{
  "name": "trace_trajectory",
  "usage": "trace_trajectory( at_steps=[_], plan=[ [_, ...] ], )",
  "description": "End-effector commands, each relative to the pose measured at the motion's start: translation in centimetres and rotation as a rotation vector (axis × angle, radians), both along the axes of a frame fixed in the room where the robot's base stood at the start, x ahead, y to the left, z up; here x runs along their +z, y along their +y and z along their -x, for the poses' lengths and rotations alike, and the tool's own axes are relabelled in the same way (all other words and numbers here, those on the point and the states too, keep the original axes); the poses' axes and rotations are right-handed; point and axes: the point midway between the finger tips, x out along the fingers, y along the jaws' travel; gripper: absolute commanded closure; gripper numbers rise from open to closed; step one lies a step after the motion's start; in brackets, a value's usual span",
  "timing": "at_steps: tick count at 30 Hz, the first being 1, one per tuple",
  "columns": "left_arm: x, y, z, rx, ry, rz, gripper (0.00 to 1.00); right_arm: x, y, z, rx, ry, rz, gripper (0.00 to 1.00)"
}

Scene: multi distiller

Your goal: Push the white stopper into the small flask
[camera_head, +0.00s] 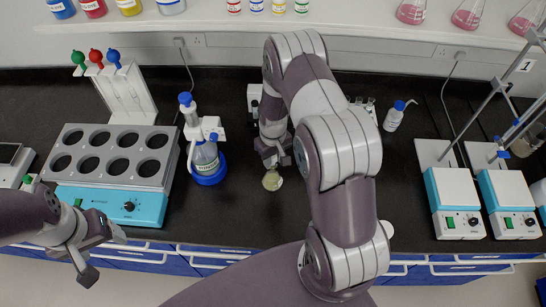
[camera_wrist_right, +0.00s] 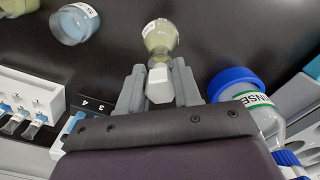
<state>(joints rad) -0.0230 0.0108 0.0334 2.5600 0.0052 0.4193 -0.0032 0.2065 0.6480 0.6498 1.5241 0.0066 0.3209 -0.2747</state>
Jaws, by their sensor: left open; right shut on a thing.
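The small flask (camera_head: 272,181) holds a yellowish liquid and stands on the black bench near its front edge. It also shows in the right wrist view (camera_wrist_right: 160,37), with its neck towards my gripper. My right gripper (camera_wrist_right: 158,88) is shut on the white stopper (camera_wrist_right: 159,86), in line with the flask's neck. The stopper appears at or very near the mouth; I cannot tell whether it touches or sits inside. My left gripper (camera_head: 103,256) is open and empty at the lower left.
A rinse bottle with a blue base (camera_head: 208,172) stands left of the flask. A teal-fronted block with round wells (camera_head: 118,160) is further left.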

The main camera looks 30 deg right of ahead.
Motion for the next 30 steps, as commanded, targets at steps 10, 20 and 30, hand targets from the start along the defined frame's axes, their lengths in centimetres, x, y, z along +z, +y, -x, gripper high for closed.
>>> trace_trajectory(
  at_steps=[10, 20, 30],
  plan=[
    [-0.6, 0.0, 0.0, 0.000, 0.000, 0.000, 0.28, -0.7, 0.0, 0.0, 0.000, 0.000, 0.000, 0.95],
    [-1.1, 0.0, 0.0, 0.000, 0.000, 0.000, 0.28, -1.3, 0.0, 0.0, 0.000, 0.000, 0.000, 0.95],
    [-1.6, 0.0, 0.0, 0.000, 0.000, 0.000, 0.28, -2.0, 0.0, 0.0, 0.000, 0.000, 0.000, 0.95]
  ],
)
